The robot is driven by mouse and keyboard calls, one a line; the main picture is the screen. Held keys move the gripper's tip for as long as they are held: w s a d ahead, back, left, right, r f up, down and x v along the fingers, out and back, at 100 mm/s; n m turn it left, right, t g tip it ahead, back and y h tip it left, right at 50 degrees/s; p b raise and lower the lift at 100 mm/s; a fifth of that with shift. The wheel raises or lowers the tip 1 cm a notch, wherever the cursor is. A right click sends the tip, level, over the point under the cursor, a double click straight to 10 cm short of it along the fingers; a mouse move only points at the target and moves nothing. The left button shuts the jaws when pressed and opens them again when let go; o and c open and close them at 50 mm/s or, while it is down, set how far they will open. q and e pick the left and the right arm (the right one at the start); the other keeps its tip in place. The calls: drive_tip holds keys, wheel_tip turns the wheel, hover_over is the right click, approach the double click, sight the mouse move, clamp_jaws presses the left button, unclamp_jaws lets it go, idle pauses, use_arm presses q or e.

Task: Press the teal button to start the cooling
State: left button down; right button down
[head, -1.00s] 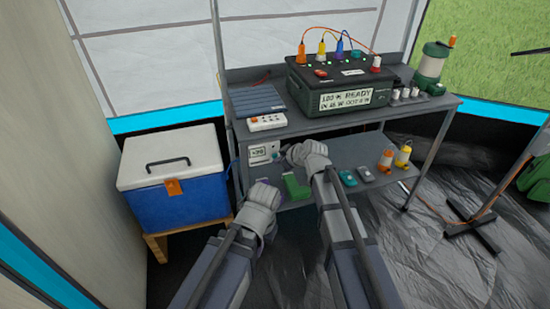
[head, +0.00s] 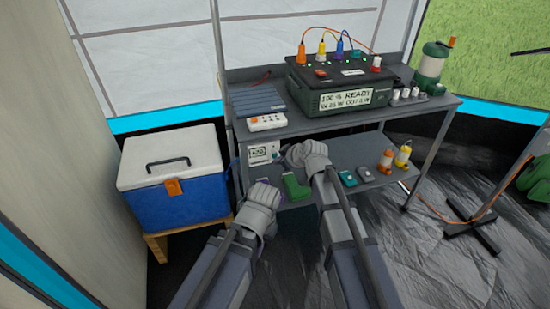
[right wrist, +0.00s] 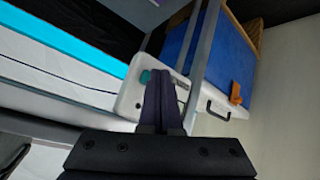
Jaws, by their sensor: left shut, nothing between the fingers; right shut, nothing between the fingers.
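A white control box with a small display (head: 262,153) stands at the left of the lower shelf. The teal button (right wrist: 145,77) shows on its white face (right wrist: 130,102) in the right wrist view. My right gripper (head: 292,155) is shut and empty, at the right side of the box in the head view, where the button cannot be made out. In the right wrist view the shut fingers (right wrist: 160,75) cover part of the face, just right of the button; contact cannot be told. My left gripper (head: 262,188) is shut and empty, lower, in front of the shelf.
A blue cooler with a white lid (head: 172,180) stands left on a wooden stand. The lower shelf (head: 335,150) also holds a green object (head: 296,187), a teal item (head: 347,178) and two bottles. A black power station (head: 340,85) with cables sits on top.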

drive_tip(key=shift+w, duration=0.1)
idle(0.6)
drive_tip(key=shift+w+a, duration=0.15)
drive_tip(key=shift+w, duration=0.2)
drive_tip(key=shift+s, duration=0.45)
drive_tip(key=shift+s+d, duration=0.1)
drive_tip(key=shift+d, duration=0.1)
drive_tip(key=s, duration=0.1)
drive_tip(key=s+d, duration=0.1)
drive_tip(key=s, duration=0.3)
drive_tip(key=shift+s+d, duration=0.25)
drive_tip(key=shift+d, duration=0.15)
idle(0.3)
